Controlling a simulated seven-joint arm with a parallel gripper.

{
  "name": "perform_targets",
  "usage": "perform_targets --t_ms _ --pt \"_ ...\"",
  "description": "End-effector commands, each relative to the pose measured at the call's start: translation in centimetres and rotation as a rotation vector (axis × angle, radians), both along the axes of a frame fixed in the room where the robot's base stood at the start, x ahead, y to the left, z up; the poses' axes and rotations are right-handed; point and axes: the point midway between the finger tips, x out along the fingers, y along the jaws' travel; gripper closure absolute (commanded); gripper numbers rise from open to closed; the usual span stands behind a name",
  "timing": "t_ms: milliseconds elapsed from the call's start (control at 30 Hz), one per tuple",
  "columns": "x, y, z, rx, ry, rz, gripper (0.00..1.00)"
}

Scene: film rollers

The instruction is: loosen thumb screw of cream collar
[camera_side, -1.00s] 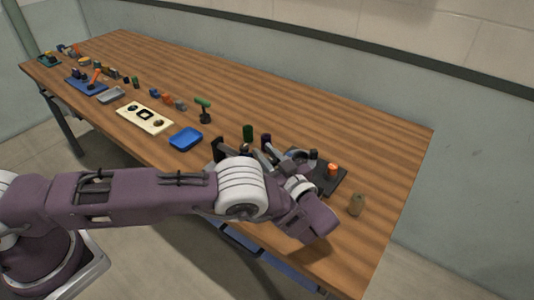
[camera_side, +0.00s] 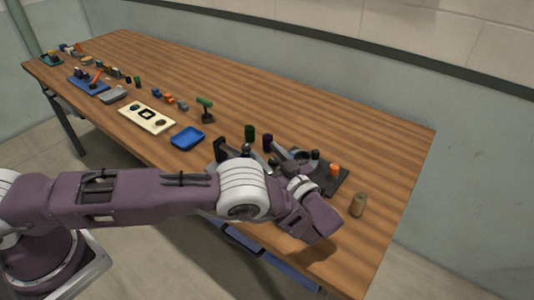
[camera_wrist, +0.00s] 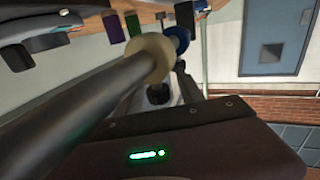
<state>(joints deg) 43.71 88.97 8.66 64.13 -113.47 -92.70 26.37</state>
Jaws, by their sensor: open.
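In the wrist view the cream collar (camera_wrist: 150,58) sits around a thick dark rod (camera_wrist: 95,105) that runs from the lower left toward the upper middle. A blue ring (camera_wrist: 179,38) is just beyond it. A small black knob-like part (camera_wrist: 158,94) shows below the collar; I cannot tell whether it is the thumb screw. In the side view my gripper (camera_side: 285,155) is at the dark fixture (camera_side: 333,183) near the table's front right, largely hidden by my wrist. It is open; I see nothing held in it. The collar is not clearly visible there.
Green (camera_side: 249,132) and purple (camera_side: 267,142) rollers stand behind my gripper. An orange knob (camera_side: 334,170) is on the fixture, and a tan cylinder (camera_side: 357,204) stands right of it. A blue tray (camera_side: 187,138) lies left. The back right of the table is clear.

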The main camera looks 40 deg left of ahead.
Motion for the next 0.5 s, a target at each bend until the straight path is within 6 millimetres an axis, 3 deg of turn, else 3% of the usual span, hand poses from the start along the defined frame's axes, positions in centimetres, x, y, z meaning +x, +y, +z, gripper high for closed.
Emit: perform_targets --t_ms 300,500 --pt "-2.1 -5.5 -0.1 -0.001 -0.001 -0.002 0.55" --pt "-2.5 -6.3 0.0 0.000 0.000 0.000 0.55"
